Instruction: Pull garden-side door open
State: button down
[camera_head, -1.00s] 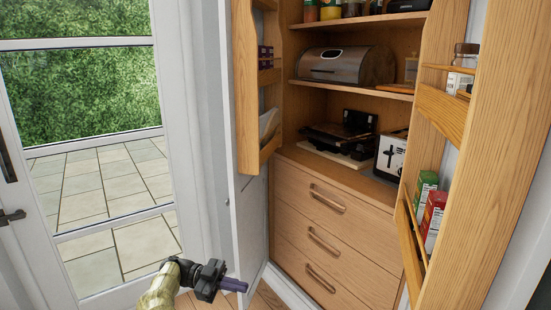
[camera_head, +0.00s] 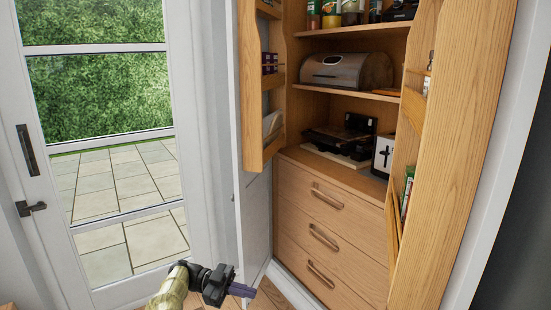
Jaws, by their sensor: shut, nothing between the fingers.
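The cupboard's left door (camera_head: 249,85), on the side of the glass garden door, stands open and is seen nearly edge-on. It has a white outer frame and a wooden rack inside. The cupboard's right door (camera_head: 462,140), also with wooden racks, stands open too. My gripper (camera_head: 246,290) is low in the view, shut and empty.
The glass garden door (camera_head: 105,205) with black handles is closed at the left. Inside the cupboard are wooden drawers (camera_head: 318,215), a bread bin (camera_head: 330,70) and a toaster (camera_head: 384,155). A little wooden floor shows near my gripper.

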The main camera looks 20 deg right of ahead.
jog(key=w+d+r+n+t+h, duration=0.1)
jog(key=w+d+r+n+t, duration=0.25)
jog(key=d+t, duration=0.3)
jog(key=w+d+r+n+t, duration=0.2)
jog(key=d+r+n+t, duration=0.25)
jog(key=d, duration=0.35)
jog(key=w+d+r+n+t+h, duration=0.1)
jog(key=w+d+r+n+t, duration=0.25)
jog(key=d+t, duration=0.3)
jog(key=s+a+f+n+t+y, duration=0.1)
jog(key=s+a+f+n+y, duration=0.2)
jog(key=s+a+n+y, duration=0.25)
jog(key=s+a+f+n+t+y, duration=0.1)
jog(key=s+a+f+n+y, duration=0.1)
jog(key=a+n+y, duration=0.45)
jog(key=s+a+f+n+g+y, duration=0.1)
jog(key=s+a+g, duration=0.1)
jog(key=s, duration=0.6)
jog(key=s+a+f+n+g+y, duration=0.2)
jog(key=s+a, duration=0.1)
jog(key=s, duration=0.5)
jog(key=s+a+f+n+g+y, duration=0.1)
jog(key=s+a+g, duration=0.1)
jog(key=s, duration=0.6)
jog(key=shift+a+f, duration=0.35)
jog(key=shift+a, duration=0.05)
jog(key=shift+w+n, duration=0.1)
jog(key=shift+n, duration=0.15)
